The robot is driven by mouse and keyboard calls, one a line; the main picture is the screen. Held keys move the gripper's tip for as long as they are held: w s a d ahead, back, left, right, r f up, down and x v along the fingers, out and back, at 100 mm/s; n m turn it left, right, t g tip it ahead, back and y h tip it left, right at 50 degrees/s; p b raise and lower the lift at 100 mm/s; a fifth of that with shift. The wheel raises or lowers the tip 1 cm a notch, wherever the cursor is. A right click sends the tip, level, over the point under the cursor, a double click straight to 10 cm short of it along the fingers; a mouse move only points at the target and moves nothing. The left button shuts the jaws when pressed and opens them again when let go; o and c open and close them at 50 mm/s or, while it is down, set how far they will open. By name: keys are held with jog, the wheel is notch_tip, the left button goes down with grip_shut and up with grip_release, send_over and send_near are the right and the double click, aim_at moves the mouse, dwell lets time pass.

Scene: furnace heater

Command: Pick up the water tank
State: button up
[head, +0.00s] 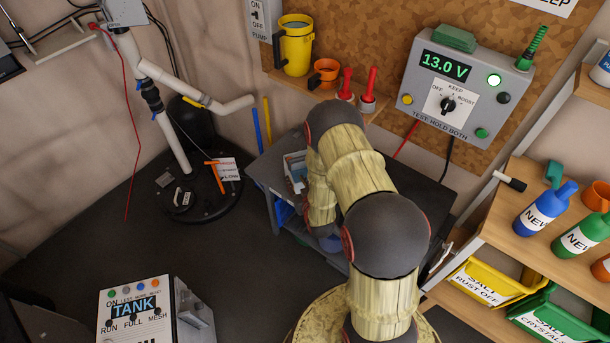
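A white box-shaped unit (140,315) with the word TANK on a blue label stands at the lower left, cut off by the bottom edge. It has small coloured lights and the words RUN, FULL and MESH. I cannot tell whether this unit is the water tank itself or a panel for it. My arm rises from the bottom middle, bends over the dark table and points down. My gripper is not visible; the arm's far end is hidden behind its own links.
A dark table (428,190) stands under my arm, with a small box (294,172) on it. A grey control box (468,85) reads 13.0 V. Shelves with bottles (545,208) and yellow (485,283) and green bins are at right. A round black pit cover with pipes (200,205) is at left. Dark floor (100,225) is open at left.

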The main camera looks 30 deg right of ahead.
aim_at(290, 171)
jog(key=b+x, duration=0.4)
jog(key=x, duration=0.6)
jog(key=shift+w, duration=0.15)
jog(key=shift+r, duration=0.1)
jog(key=shift+c, duration=0.4)
grip_shut()
dwell(0.5)
jog(key=shift+w+r, duration=0.1)
